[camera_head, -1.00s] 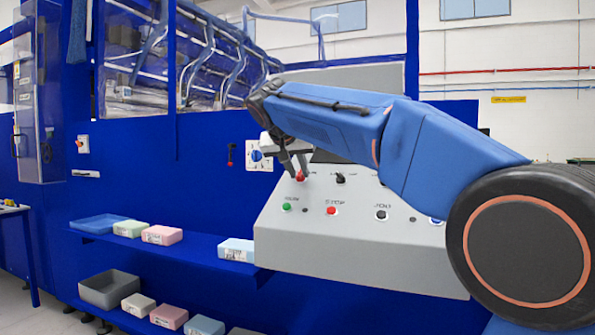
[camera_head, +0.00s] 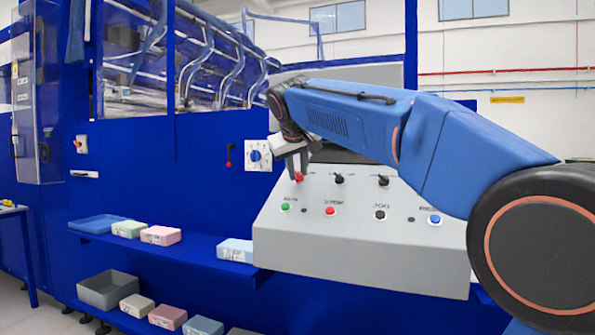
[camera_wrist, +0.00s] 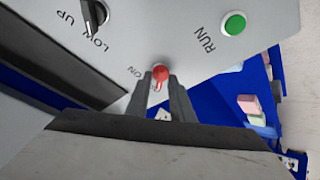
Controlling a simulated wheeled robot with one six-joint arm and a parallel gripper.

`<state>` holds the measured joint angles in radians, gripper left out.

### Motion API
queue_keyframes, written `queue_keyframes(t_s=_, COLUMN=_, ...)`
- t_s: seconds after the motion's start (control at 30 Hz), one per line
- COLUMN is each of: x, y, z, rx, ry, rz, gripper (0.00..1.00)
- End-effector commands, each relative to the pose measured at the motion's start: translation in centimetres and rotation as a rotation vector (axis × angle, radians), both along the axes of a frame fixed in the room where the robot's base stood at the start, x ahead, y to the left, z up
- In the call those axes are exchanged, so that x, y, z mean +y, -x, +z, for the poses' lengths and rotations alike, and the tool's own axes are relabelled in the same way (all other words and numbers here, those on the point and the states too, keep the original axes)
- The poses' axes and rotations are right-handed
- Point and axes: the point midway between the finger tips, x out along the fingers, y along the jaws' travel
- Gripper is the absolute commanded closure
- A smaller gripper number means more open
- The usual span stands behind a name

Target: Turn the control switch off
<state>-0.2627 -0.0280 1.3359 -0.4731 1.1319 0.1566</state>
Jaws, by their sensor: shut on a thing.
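The control switch is a small red knob (camera_head: 298,177) at the upper left of the sloped grey control panel (camera_head: 350,262). In the wrist view the red knob (camera_wrist: 160,73) sits between my fingertips, with an "ON" label beside it and a second label partly hidden by a finger. My gripper (camera_head: 296,172) reaches down to the panel, and its fingers are shut on the red knob. The wrist view shows both dark fingers of my gripper (camera_wrist: 162,88) close on either side of it.
A black knob (camera_head: 339,179) and another black knob (camera_head: 383,181) stand to the right on the panel. Below are a green button (camera_head: 285,207), a red button (camera_head: 330,211) and a blue button (camera_head: 435,219). A shelf with foam blocks (camera_head: 160,235) lies left.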

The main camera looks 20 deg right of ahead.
Motion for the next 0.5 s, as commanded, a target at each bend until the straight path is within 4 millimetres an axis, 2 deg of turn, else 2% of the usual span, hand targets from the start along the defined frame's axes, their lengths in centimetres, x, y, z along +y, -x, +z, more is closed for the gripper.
queue_keyframes(t_s=0.33, x=0.01, y=-0.01, z=-0.04, rx=0.002, ry=0.001, rz=0.002, gripper=1.0)
queue_keyframes(t_s=0.37, x=0.01, y=-0.01, z=-0.04, rx=0.002, ry=0.001, rz=0.002, gripper=0.74)
queue_keyframes(t_s=0.5, x=0.0, y=-0.01, z=-0.04, rx=0.001, ry=0.0, rz=0.001, gripper=0.74)
